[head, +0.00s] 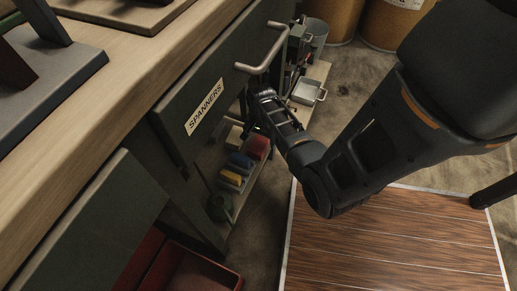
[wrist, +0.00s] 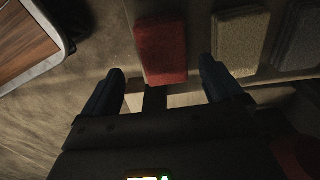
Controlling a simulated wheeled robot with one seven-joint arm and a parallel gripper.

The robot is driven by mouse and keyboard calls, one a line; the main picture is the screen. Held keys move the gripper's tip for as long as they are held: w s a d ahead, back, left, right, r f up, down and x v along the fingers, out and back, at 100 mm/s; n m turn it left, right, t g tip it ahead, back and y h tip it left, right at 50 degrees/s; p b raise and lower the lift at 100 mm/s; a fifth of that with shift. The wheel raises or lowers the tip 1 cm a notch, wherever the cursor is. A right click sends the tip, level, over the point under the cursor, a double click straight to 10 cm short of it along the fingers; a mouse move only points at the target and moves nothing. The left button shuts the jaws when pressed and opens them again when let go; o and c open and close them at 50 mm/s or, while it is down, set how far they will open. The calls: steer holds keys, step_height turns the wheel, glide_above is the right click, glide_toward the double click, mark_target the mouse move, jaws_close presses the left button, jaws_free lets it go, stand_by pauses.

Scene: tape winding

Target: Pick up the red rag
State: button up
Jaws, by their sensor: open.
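The red rag (head: 258,147) is a folded block lying on the lower shelf under the workbench. In the wrist view the red rag (wrist: 160,45) lies upper centre, with its near end between and beyond my fingertips. My gripper (wrist: 162,68) is open and empty, with one dark finger to each side of the rag's near end. I cannot tell whether either finger touches it. In the head view my arm reaches down beside the bench, and my fingers are largely hidden there.
Blue (head: 240,160) and yellow (head: 234,178) folded pieces lie close to the rag. A metal tray (head: 308,91) stands behind.

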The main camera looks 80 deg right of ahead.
mark_target(258, 145)
steer(key=f+b, duration=0.1)
steer(key=f, duration=0.2)
steer(key=f+b, duration=0.1)
steer(key=shift+w+a+f+b, duration=0.15)
steer(key=shift+w+f+b, duration=0.15)
steer(key=c, duration=1)
